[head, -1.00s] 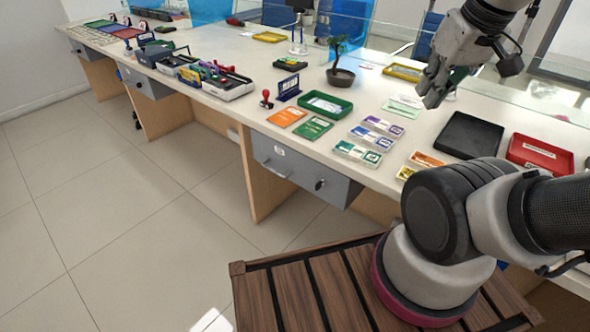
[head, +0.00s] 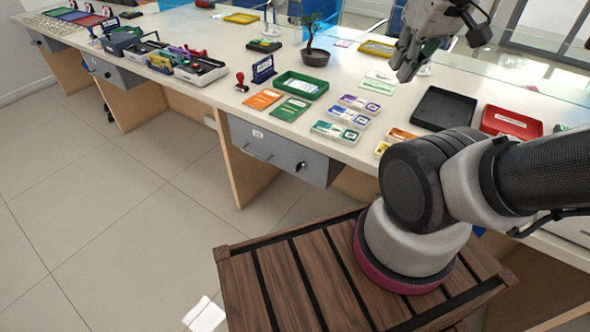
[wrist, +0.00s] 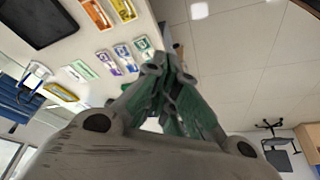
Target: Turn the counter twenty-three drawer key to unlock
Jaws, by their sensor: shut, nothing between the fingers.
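The nearest grey drawer (head: 280,150) is under the counter, shut, with a bar handle (head: 256,153) and a small white label (head: 257,133) that is too small to read. A dark round lock with what looks like a key (head: 300,166) sits on the right of its front; its turn angle cannot be made out. Another grey drawer (head: 110,72) with a lock is farther left. My gripper (head: 405,72) is shut and empty above the counter, to the upper right of the near drawer and well apart from it. Its closed green-padded fingers (wrist: 168,75) show in the wrist view, where no lock is visible.
The counter top (head: 225,105) holds a green tray (head: 301,85), a potted plant (head: 316,50), a black tray (head: 443,108), a red tray (head: 511,122) and several small card boxes (head: 348,116). A glass screen runs behind. Open floor (head: 110,220) lies before the drawers.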

